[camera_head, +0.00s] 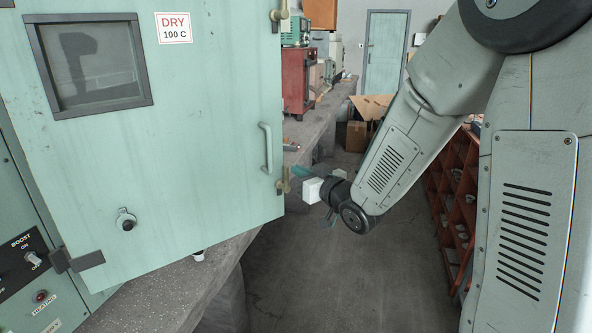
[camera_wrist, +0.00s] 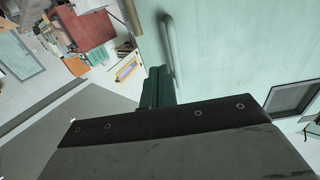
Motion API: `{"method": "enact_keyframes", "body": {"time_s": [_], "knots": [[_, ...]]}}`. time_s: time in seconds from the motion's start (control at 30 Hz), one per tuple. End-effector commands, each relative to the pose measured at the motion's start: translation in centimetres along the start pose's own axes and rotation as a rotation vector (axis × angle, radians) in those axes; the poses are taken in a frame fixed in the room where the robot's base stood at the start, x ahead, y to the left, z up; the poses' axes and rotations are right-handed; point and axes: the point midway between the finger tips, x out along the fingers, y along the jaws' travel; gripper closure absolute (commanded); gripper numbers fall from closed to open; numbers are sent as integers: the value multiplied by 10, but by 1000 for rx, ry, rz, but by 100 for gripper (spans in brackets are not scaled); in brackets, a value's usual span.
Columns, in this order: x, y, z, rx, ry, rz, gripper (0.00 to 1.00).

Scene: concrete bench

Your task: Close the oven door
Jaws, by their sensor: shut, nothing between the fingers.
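The oven door (camera_head: 190,170) is a pale green panel with a small window, a "DRY 100 C" label and a vertical handle (camera_head: 266,148) near its right edge. It stands swung open, hinged at the left beside the oven's control panel (camera_head: 30,260). My gripper (camera_head: 290,171) is shut and empty at the door's right edge, near the lower latch. Its tips are partly hidden behind that edge. In the wrist view, the green fingers (camera_wrist: 157,88) are together beside the handle (camera_wrist: 170,50); I cannot tell whether they touch the door.
The concrete bench (camera_head: 190,285) runs below the door and back into the room. A red cabinet (camera_head: 298,78) and other equipment stand on it farther back. Red shelving (camera_head: 445,200) lines the right. The floor (camera_head: 330,270) between is clear.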

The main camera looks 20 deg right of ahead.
Motion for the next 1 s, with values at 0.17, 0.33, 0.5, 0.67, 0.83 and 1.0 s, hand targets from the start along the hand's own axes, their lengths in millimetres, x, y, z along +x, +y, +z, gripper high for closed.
{"method": "enact_keyframes", "body": {"time_s": [0.17,0.33,0.5,0.67,0.83,1.0], "knots": [[40,-1,1,0,-1,-3,100],[75,-1,0,-1,0,-2,100],[101,-1,0,-1,-1,-1,100],[114,0,0,-1,-2,0,100],[117,0,0,-1,-1,1,100],[117,0,0,-1,-1,0,100]]}}
